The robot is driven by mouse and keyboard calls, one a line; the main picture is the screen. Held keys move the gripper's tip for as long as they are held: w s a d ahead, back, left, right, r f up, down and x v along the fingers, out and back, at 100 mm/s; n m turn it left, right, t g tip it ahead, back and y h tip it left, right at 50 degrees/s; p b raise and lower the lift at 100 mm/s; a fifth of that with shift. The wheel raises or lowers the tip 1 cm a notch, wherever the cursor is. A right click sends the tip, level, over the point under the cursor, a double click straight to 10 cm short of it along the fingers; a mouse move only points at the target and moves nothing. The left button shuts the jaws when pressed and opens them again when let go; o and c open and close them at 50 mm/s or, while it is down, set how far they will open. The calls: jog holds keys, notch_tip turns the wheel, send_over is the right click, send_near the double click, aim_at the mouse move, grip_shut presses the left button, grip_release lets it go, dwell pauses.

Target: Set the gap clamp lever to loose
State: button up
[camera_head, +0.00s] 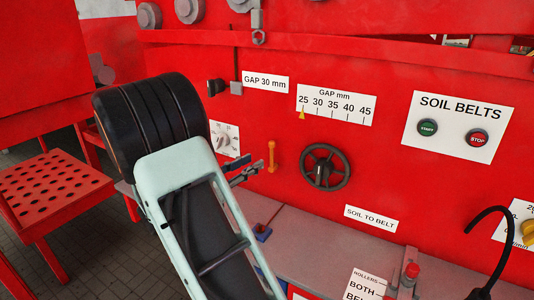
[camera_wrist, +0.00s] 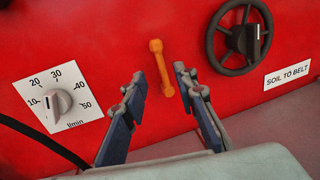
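An orange lever (camera_head: 271,156) is mounted on the red panel, left of the black handwheel, and stands roughly upright. No label shows beside it, so I cannot read whether it is at loose. It also shows in the wrist view (camera_wrist: 161,67), leaning slightly, with a knob at its top. My gripper (camera_head: 247,169) is open and empty, in front of the panel and just left of the lever in the head view. In the wrist view, the two fingers of my gripper (camera_wrist: 158,86) are spread, with the lever's lower end between the tips. I cannot tell any contact.
A black handwheel (camera_head: 326,167) is right of the lever. A flow dial (camera_wrist: 58,103) is to the left. The gap scale (camera_head: 337,105) has its yellow pointer at 25; a sign (camera_head: 265,82) reads GAP 30 mm. A grey ledge (camera_head: 305,232) lies below.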

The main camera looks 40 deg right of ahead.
aim_at(273, 156)
jog(key=w+d+p, duration=0.1)
jog(key=d, duration=0.6)
jog(key=shift+w, duration=0.25)
grip_shut()
